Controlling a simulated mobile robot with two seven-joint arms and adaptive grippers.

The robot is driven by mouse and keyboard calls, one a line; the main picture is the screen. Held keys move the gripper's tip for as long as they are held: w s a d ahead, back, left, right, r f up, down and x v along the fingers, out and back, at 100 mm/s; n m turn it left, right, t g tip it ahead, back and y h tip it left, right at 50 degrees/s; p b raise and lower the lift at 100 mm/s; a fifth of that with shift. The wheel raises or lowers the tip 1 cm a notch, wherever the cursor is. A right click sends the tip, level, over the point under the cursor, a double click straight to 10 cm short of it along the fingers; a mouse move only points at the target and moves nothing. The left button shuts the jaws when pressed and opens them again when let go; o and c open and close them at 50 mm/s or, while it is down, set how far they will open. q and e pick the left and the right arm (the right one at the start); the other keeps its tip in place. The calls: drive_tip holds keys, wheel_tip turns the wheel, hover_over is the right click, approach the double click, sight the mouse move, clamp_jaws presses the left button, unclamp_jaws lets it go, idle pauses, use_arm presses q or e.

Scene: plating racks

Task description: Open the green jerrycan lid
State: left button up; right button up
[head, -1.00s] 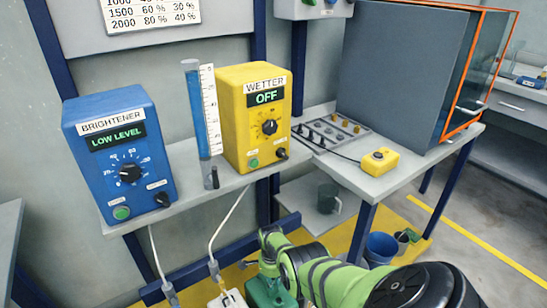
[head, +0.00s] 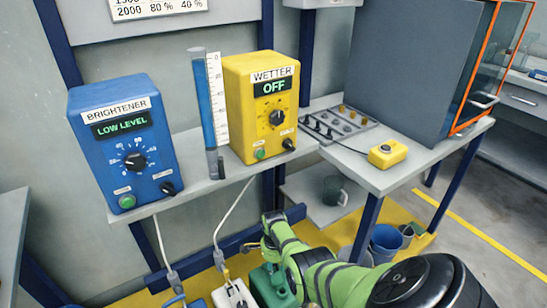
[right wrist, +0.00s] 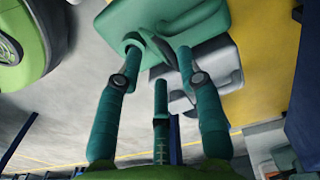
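The green jerrycan (head: 272,287) stands low in the head view, partly cut off by the bottom edge and partly covered by my right arm. It also shows at the top of the right wrist view (right wrist: 205,18), with a round green part that looks like its lid (right wrist: 131,42) at the left fingertip. My right gripper (right wrist: 160,58) has its fingers spread apart close to the can's top. I cannot tell whether a finger touches the lid. In the head view this gripper (head: 264,245) is small and hard to make out. My left gripper is out of view.
A white jerrycan (head: 234,294) stands left of the green one, with a tube in it. A blue container (head: 197,303) is further left. Above are the shelf with the blue brightener box (head: 125,140) and yellow wetter box (head: 262,105). A blue bucket (head: 385,240) stands right.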

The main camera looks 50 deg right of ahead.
wheel_tip(320, 180, up, 10)
drive_tip(key=shift+w+r, duration=0.2)
idle(0.3)
idle(0.4)
